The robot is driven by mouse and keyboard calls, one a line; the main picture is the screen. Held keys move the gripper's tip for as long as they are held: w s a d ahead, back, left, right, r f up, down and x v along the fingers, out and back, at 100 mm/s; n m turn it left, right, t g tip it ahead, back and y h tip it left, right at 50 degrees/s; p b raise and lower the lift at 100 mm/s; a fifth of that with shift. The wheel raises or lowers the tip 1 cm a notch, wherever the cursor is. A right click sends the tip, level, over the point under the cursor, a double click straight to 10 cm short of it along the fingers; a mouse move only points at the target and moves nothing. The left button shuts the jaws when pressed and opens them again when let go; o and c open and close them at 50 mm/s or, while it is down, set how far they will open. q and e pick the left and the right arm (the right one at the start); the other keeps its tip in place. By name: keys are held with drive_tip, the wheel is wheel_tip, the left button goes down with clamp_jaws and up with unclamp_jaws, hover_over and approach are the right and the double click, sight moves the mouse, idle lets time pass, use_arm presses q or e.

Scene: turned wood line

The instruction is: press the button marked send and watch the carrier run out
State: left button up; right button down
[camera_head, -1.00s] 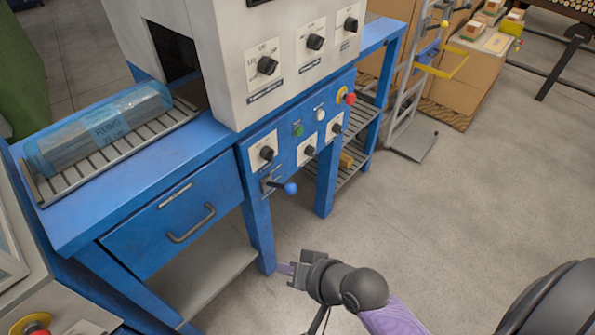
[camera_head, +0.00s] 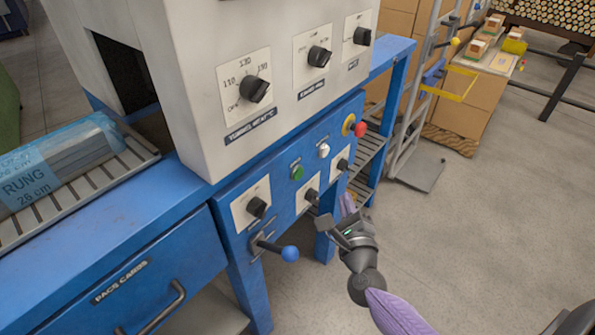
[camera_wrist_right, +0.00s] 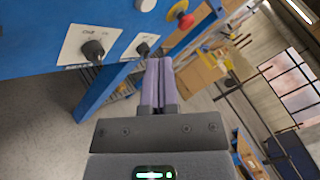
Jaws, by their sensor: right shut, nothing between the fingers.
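A green button (camera_head: 297,172) and a white button (camera_head: 323,150) sit on the blue front panel (camera_head: 280,207) of the machine. Their small labels are too small to read, so I cannot tell which is marked send. The white button also shows at the top of the right wrist view (camera_wrist_right: 146,5). My right gripper (camera_head: 346,204) is shut and empty, in front of the panel's lower right part, below the buttons. Its two purple fingers lie together in the right wrist view (camera_wrist_right: 158,82). No carrier can be made out. My left gripper is out of view.
A red stop button (camera_head: 359,129) on a yellow base sits right of the white button. Black knobs (camera_head: 257,207) and a blue-ended lever (camera_head: 289,253) stick out of the panel. A wrapped rung bundle (camera_head: 50,168) lies on rollers at left.

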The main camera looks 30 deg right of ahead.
sight(298, 174)
use_arm(q)
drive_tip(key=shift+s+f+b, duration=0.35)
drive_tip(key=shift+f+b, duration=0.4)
drive_tip(key=shift+b, duration=0.05)
use_arm(e)
drive_tip(key=w+a, duration=0.3)
drive_tip(key=w, duration=0.5)
drive_tip(key=shift+a, duration=0.25)
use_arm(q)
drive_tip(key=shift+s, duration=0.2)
use_arm(e)
drive_tip(key=shift+r, duration=0.1)
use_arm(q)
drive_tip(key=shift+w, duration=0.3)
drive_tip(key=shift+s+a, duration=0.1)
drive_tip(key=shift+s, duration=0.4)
use_arm(e)
drive_tip(key=shift+w, duration=0.15)
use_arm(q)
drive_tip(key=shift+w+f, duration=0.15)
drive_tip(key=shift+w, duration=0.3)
use_arm(e)
drive_tip(key=shift+w+a, duration=0.15)
drive_tip(key=shift+w, duration=0.1)
